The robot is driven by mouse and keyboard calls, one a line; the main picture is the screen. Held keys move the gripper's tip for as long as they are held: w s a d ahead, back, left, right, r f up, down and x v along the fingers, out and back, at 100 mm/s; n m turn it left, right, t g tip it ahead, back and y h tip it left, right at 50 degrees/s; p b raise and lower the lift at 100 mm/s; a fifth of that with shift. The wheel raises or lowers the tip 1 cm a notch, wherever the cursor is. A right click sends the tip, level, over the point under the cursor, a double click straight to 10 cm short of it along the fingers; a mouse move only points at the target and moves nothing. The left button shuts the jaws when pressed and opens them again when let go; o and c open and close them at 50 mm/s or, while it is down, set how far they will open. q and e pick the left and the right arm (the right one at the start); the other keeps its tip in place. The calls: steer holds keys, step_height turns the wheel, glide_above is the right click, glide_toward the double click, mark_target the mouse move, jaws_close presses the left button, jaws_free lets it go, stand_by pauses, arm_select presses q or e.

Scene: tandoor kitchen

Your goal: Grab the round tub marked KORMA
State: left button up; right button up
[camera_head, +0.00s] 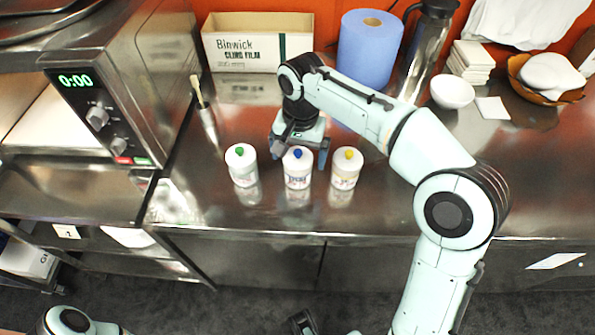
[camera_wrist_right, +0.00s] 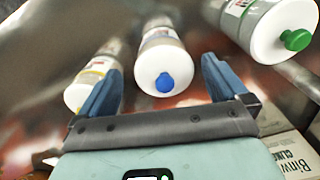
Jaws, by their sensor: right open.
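Three round white tubs stand in a row on the steel counter: one with a green knob (camera_head: 242,166), one with a blue knob (camera_head: 297,170) and one with a yellow knob (camera_head: 346,170). Their labels are too small or blurred to read, so I cannot tell which says KORMA. My right gripper (camera_head: 300,153) is open just behind the blue-knobbed tub. In the right wrist view, the blue-knobbed tub (camera_wrist_right: 163,58) shows between the open fingers (camera_wrist_right: 163,72), with the yellow-knobbed tub (camera_wrist_right: 92,82) to the left and the green-knobbed one (camera_wrist_right: 272,30) to the right.
A cling film box (camera_head: 257,45) and a blue paper roll (camera_head: 369,50) stand behind. A steel flask (camera_head: 428,50), a white bowl (camera_head: 452,92) and a basket (camera_head: 545,95) are at right. An oven (camera_head: 125,90) bounds the left. The counter right of the tubs is partly hidden by my arm.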

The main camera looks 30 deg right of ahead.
steer(key=f, duration=0.3)
steer(key=w+f+b, duration=0.1)
steer(key=f, duration=0.1)
steer(key=shift+d+f, duration=0.15)
steer(key=c, duration=1.2)
